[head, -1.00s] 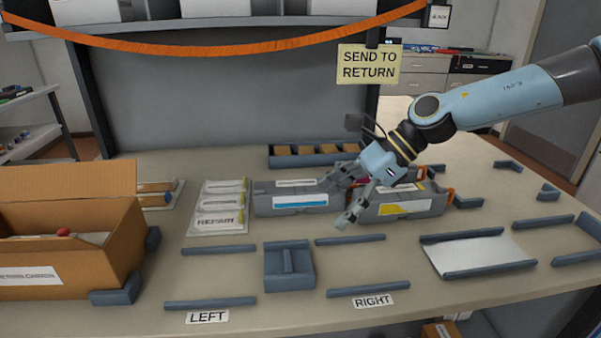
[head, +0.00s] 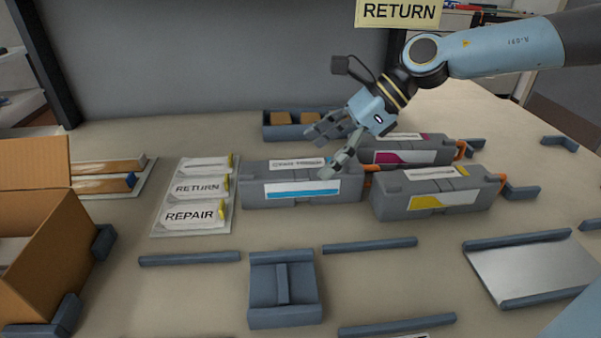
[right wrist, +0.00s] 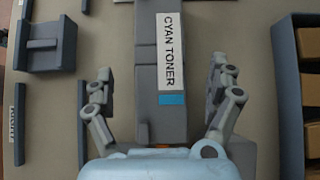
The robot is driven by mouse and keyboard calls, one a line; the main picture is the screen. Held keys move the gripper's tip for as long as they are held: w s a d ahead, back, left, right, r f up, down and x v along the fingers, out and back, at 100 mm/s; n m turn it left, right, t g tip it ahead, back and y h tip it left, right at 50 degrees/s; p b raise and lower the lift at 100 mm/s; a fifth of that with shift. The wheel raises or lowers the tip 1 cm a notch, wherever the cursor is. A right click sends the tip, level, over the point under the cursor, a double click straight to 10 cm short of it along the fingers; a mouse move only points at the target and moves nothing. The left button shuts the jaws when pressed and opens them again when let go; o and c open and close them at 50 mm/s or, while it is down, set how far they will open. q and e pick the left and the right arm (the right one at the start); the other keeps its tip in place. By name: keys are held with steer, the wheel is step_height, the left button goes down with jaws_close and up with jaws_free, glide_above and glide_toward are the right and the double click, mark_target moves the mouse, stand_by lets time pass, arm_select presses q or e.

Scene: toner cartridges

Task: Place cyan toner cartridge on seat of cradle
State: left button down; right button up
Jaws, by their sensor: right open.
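The cyan toner cartridge (head: 300,188) is a grey box with a white label and a blue stripe, lying on the table behind the cradle. Its label reads CYAN TONER in the right wrist view (right wrist: 172,55). The cradle (head: 286,300) is a blue-grey block with a raised middle rib, in the front middle; its seat is empty. My right gripper (head: 332,148) is open above the right end of the cyan cartridge. In the right wrist view its fingers (right wrist: 162,110) stand one on each side of the cartridge, apart from it. My left gripper is not in view.
A yellow-striped cartridge (head: 435,196) and a magenta-striped one (head: 408,152) stand to the right. An open cardboard box (head: 40,255) is at far left. Low blue rails (head: 370,245) flank the cradle.

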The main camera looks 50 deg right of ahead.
mark_target(307, 167)
steer(key=shift+w+a+f, duration=0.15)
steer(key=shift+a+f, duration=0.15)
steer(key=shift+f, duration=0.05)
steer(key=b+x, duration=0.3)
steer(key=x, duration=0.1)
steer(key=shift+w+f, duration=0.1)
steer(key=shift+f, duration=0.1)
steer(key=shift+w+a+f+b, duration=0.15)
steer(key=shift+a+f+b, duration=0.1)
steer(key=shift+b, duration=0.1)
steer(key=shift+r, duration=0.1)
steer(key=c, duration=1.8)
